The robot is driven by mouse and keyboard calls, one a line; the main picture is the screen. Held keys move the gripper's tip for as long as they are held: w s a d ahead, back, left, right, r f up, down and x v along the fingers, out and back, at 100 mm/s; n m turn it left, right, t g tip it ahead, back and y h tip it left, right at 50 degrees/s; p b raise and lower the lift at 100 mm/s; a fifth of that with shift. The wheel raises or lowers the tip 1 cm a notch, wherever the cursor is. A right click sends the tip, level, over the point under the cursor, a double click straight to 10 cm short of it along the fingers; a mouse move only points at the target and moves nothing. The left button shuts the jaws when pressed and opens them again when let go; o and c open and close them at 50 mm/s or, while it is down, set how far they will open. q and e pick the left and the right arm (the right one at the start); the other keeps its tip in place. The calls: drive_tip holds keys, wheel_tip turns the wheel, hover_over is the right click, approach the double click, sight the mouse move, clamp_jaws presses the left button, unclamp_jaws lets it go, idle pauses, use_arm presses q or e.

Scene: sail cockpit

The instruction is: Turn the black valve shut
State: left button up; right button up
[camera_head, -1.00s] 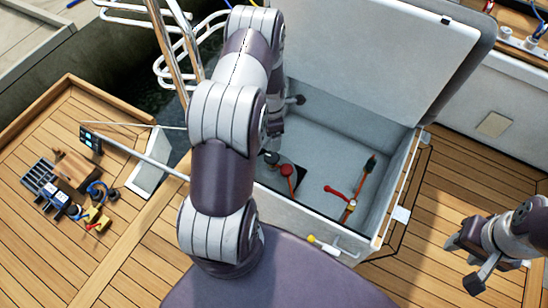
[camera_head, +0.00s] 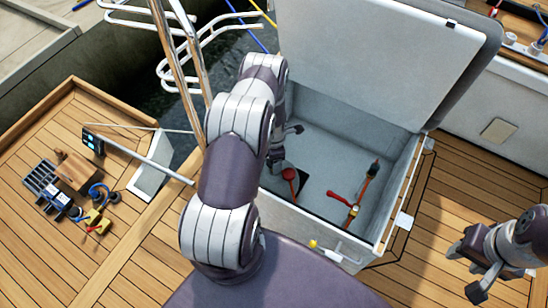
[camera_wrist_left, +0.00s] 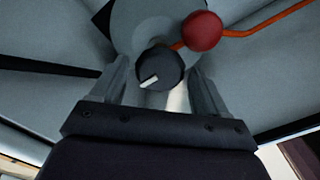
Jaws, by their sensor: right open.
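The black valve (camera_wrist_left: 160,69) is a round dark knob with a white pointer mark. In the left wrist view it sits between the two fingers of my left gripper (camera_wrist_left: 161,80), with a gap on each side. These fingers are apart; contact with the knob does not show. In the head view my left arm hides the knob and most of this gripper (camera_head: 275,156), which is down inside the open locker (camera_head: 330,155). A red knob (camera_wrist_left: 202,31) is close beside the black one, to the right. My right gripper (camera_head: 463,268) is open and empty over the deck at the right.
The red knob (camera_head: 289,174) and a red-handled valve (camera_head: 337,197) are inside the locker. The raised lid (camera_head: 375,55) stands behind it. Tools and a wooden block (camera_head: 77,170) lie on the deck at the left. Deck at the right is clear.

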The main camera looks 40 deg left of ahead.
use_arm(q)
drive_tip(key=c, duration=0.7)
